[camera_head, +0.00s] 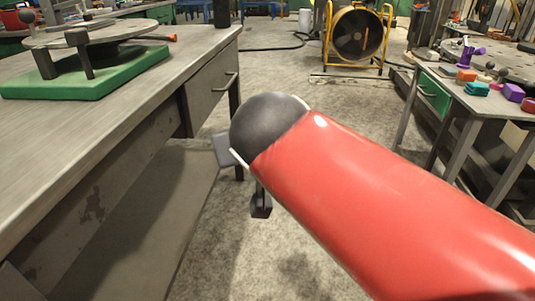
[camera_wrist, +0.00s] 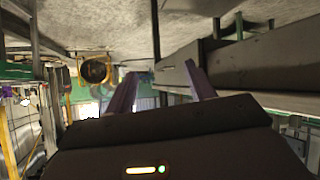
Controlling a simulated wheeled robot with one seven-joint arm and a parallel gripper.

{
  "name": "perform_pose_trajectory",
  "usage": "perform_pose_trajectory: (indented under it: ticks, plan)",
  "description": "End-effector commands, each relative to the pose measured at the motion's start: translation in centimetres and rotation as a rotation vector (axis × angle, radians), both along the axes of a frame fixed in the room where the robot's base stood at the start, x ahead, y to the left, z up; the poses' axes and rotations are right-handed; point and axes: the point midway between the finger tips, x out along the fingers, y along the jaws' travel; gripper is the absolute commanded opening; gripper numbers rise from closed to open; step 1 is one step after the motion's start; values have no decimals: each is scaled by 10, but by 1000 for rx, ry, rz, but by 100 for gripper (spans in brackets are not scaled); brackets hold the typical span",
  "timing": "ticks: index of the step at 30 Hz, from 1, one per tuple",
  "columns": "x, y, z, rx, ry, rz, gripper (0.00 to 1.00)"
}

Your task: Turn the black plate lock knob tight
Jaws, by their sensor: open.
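A round grey plate (camera_head: 95,32) sits above a green base (camera_head: 90,78) on the workbench at the left in the head view. A black knob (camera_head: 77,38) on a dark post stands at the plate's near edge. The wrist view does not clearly show the knob.
The grey workbench (camera_head: 60,145) has a drawer (camera_head: 210,90) with a handle on its right side. A second table (camera_head: 450,85) at the right holds several coloured blocks. A yellow-framed fan (camera_head: 357,35) stands on the floor behind. The floor between the benches is clear.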

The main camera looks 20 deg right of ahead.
Motion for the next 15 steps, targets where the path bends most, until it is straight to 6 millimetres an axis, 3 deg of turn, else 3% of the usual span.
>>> perform_pose_trajectory:
  ticks: [6, 15]
  plan:
    - [-10, -13, -14, -1, 56, -20, 54]
    - [-13, -16, -19, -2, 72, -23, 54]
